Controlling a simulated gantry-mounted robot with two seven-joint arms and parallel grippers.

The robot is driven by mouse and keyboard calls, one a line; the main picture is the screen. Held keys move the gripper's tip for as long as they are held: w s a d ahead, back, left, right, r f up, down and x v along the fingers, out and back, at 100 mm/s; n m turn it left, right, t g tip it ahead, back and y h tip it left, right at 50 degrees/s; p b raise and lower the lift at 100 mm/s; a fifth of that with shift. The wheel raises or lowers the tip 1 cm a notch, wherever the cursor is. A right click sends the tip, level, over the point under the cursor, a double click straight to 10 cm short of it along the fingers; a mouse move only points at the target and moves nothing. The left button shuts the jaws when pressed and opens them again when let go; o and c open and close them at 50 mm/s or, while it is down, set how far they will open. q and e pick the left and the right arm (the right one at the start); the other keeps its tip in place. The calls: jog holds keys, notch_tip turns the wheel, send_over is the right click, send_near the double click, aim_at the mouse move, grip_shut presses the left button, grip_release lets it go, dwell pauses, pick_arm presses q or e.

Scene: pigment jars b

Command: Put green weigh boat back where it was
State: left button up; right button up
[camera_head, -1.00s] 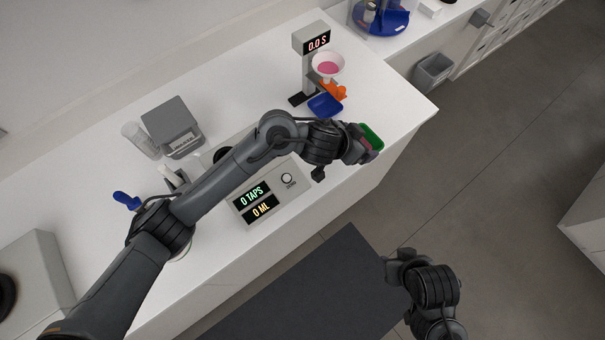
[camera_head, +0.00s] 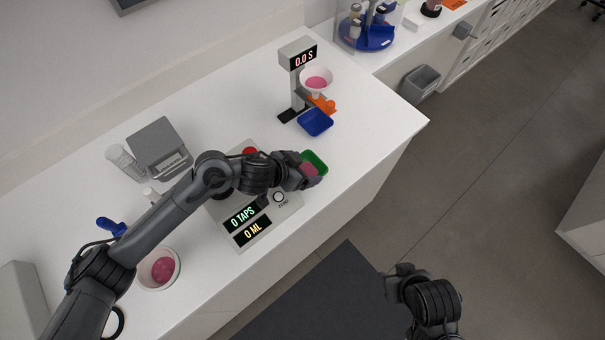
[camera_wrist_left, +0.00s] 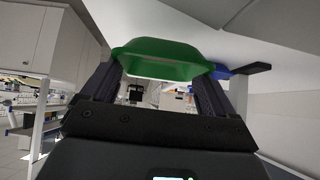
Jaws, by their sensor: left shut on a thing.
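The green weigh boat (camera_head: 318,159) is at the fingertips of my left gripper (camera_head: 308,172), near the front edge of the white counter in the head view. Something pink shows at its near side, beside the fingers. In the left wrist view the green weigh boat (camera_wrist_left: 165,58) spans both fingers (camera_wrist_left: 160,88), which are shut on it. Whether it touches the counter cannot be told. My right gripper (camera_head: 402,272) hangs over the floor at the lower right; its fingers are too unclear to read.
A blue weigh boat (camera_head: 316,122) stands below a funnel (camera_head: 316,78) on a stand reading 0.0 S. A tap device (camera_head: 243,230) lies under my left arm. A scale (camera_head: 160,148) and a bowl with pink contents (camera_head: 158,268) stand left. The counter's right end is clear.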

aim_at(307, 170)
pick_arm(q)
jog(key=shift+f+b, duration=0.5)
jog(key=shift+f, duration=1.5)
jog(key=shift+f, duration=0.1)
jog(key=shift+f, duration=0.1)
jog(key=o, duration=1)
jog(key=shift+c, duration=0.2)
